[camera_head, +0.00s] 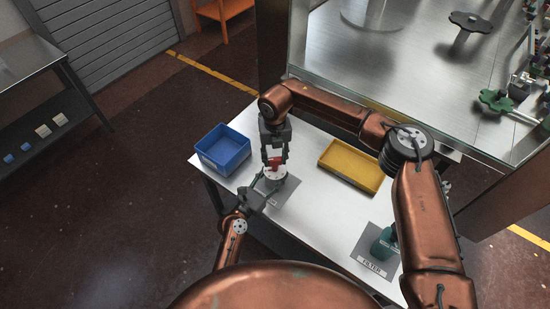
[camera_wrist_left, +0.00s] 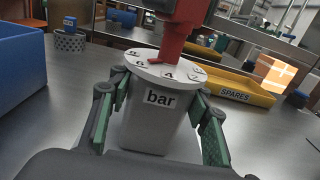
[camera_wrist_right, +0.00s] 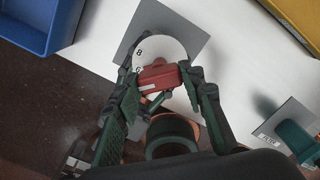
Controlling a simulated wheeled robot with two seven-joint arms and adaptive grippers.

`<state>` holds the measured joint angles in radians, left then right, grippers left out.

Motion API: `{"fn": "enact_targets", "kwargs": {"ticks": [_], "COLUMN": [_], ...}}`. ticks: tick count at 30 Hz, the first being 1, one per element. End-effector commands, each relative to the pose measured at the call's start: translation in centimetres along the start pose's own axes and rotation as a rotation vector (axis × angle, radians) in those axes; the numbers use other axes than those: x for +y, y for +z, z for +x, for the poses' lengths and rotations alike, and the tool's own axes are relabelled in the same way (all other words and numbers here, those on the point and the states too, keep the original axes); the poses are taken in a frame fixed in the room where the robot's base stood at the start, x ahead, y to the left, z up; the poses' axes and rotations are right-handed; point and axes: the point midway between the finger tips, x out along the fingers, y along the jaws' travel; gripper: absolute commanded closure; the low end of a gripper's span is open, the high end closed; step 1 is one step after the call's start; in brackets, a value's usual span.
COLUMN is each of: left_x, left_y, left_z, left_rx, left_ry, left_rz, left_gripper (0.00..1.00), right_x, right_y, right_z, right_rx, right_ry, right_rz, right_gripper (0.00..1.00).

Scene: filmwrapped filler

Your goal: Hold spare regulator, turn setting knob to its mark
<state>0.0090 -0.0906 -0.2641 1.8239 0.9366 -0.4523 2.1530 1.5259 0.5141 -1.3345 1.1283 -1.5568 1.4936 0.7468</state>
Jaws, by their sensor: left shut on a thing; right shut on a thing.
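The spare regulator has a grey body labelled "bar" (camera_wrist_left: 152,120) and a white numbered dial (camera_wrist_left: 165,68) on top; in the head view it stands near the table's left front. A red setting knob (camera_wrist_right: 160,78) sits on the dial. My left gripper (camera_head: 262,186) is shut on the regulator body, with green fingers on both sides in the left wrist view (camera_wrist_left: 160,110). My right gripper (camera_head: 274,158) comes from above and is shut on the red knob, also in the right wrist view (camera_wrist_right: 163,85). The fingers hide part of the dial, and I cannot see the mark.
A blue bin (camera_head: 223,150) stands left of the regulator. A yellow tray (camera_head: 352,165) labelled "SPARES" is to the right. A teal filter (camera_head: 383,243) stands on a grey plate at the front right. White table between them is clear. A steel bench (camera_head: 400,60) is behind.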

Motion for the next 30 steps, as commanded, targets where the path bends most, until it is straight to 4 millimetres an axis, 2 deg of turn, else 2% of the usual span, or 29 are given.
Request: {"fn": "enact_targets", "kwargs": {"ticks": [11,12,18,26,30], "left_x": [-0.02,-0.03,-0.02,-0.02,-0.02], "left_y": [-0.03,-0.03,-0.03,-0.04,-0.04], "left_z": [-0.03,-0.03,-0.02,-0.02,-0.01], "left_rx": [0.001,0.001,0.001,0.001,0.001], "left_ry": [0.000,0.000,0.000,-0.001,-0.001], "left_rz": [0.000,0.000,-0.001,-0.001,-0.001], "left_gripper": [0.89,0.89,0.89,0.89,0.89], "right_x": [-0.15,-0.16,-0.09,-0.05,-0.02], "right_y": [0.19,0.19,0.11,0.05,0.11], "right_z": [-0.07,-0.06,-0.04,-0.03,-0.81], "right_rx": [-0.005,-0.005,-0.003,-0.001,-0.003], "right_ry": [-0.002,-0.002,-0.001,-0.001,0.000], "right_rz": [0.005,0.005,0.003,0.002,0.002], "right_gripper": [0.88,0.61,0.47,0.46,0.46]}}
